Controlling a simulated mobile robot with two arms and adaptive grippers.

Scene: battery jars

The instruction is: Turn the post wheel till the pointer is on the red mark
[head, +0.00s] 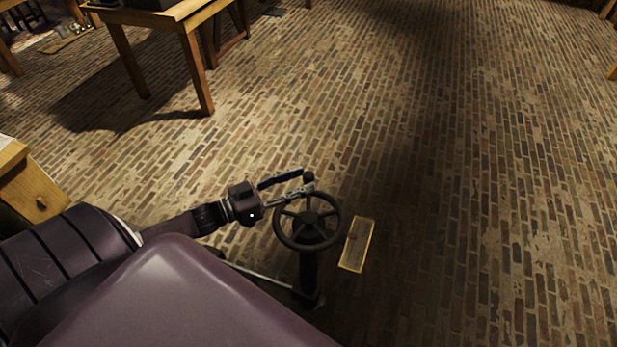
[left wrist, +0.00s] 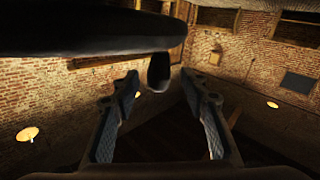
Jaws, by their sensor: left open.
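The dark post wheel (head: 308,218), a spoked handwheel, tops a short dark post (head: 309,275) in the lower middle of the head view. A small dark knob (head: 308,176) stands at its far rim. My left gripper (head: 306,181) is open, with its fingertips at this knob. In the left wrist view, the wheel's dark rim (left wrist: 90,35) crosses the upper left, and the knob (left wrist: 159,72) hangs between the spread fingers, apart from both. A pale, yellow-edged plate (head: 357,244) sits right of the wheel. I cannot make out the pointer or the red mark clearly. My right gripper is not in view.
A wooden table (head: 155,18) stands at the upper left, and a wooden drawer unit (head: 32,192) at the left edge.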

